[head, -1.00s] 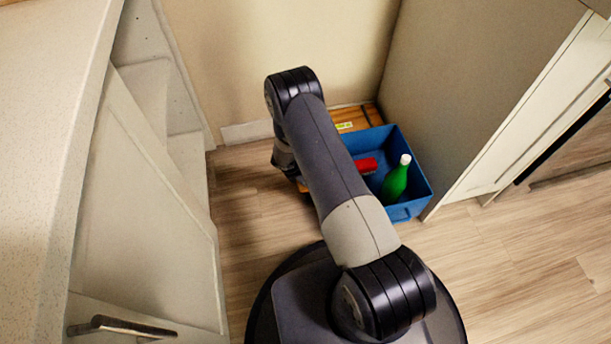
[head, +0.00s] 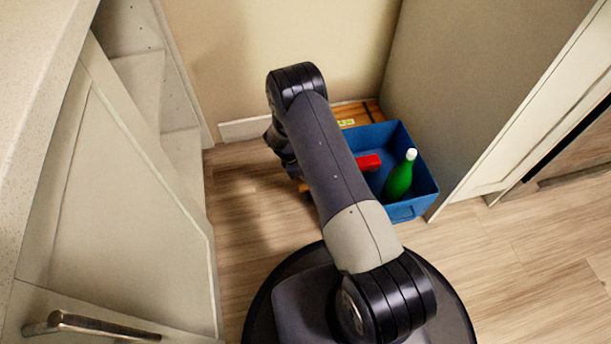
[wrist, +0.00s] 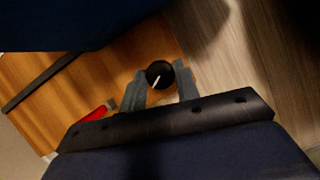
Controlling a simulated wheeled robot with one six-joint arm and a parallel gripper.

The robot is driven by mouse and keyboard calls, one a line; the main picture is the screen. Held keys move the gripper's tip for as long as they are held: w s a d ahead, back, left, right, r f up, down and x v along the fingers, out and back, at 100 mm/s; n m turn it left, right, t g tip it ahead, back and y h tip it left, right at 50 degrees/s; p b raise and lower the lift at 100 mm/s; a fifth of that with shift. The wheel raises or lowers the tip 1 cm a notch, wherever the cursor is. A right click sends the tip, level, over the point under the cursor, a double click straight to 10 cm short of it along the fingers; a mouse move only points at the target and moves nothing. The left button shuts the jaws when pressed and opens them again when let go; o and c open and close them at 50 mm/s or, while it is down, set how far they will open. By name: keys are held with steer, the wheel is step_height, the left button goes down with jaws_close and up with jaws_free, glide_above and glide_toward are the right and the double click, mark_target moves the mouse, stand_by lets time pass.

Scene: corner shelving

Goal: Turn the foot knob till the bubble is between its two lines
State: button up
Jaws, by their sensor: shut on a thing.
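The foot knob (wrist: 159,74) is round and black with a white pointer line, at the corner of a wooden board (wrist: 40,80) in the wrist view. My gripper (wrist: 161,85) has one finger on each side of the knob and is shut on it. In the head view my arm hides the gripper and knob. The board's back part (head: 362,112) shows behind the blue crate there, with a small yellow-green strip (head: 346,122) on it, perhaps the level. The bubble and its two lines are too small to make out.
A blue crate (head: 415,209) holds a green bottle (head: 398,178) and a red object (head: 368,163), close beside my arm. A cabinet (head: 130,190) stands left and a tall panel (head: 470,80) right. Bare floor (head: 235,230) lies left of my arm.

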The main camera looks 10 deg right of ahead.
steer(key=m+g+b, duration=0.1)
steer(key=m, duration=0.2)
steer(key=m+g+b, duration=0.1)
steer(key=m, duration=0.1)
steer(key=shift+w+d+m+y, duration=0.1)
steer(key=shift+w+m+y, duration=0.05)
steer(key=shift+m+y, duration=0.25)
stand_by(0.4)
steer(key=o, duration=1)
steer(key=p+v, duration=0.3)
steer(key=v, duration=0.7)
steer(key=shift+w+r+p, duration=0.15)
steer(key=shift+r+p, duration=0.2)
steer(key=shift+r, duration=0.05)
steer(key=shift+f, duration=0.1)
steer(key=b+x, duration=0.4)
steer(key=x, duration=0.6)
steer(key=shift+f, duration=0.3)
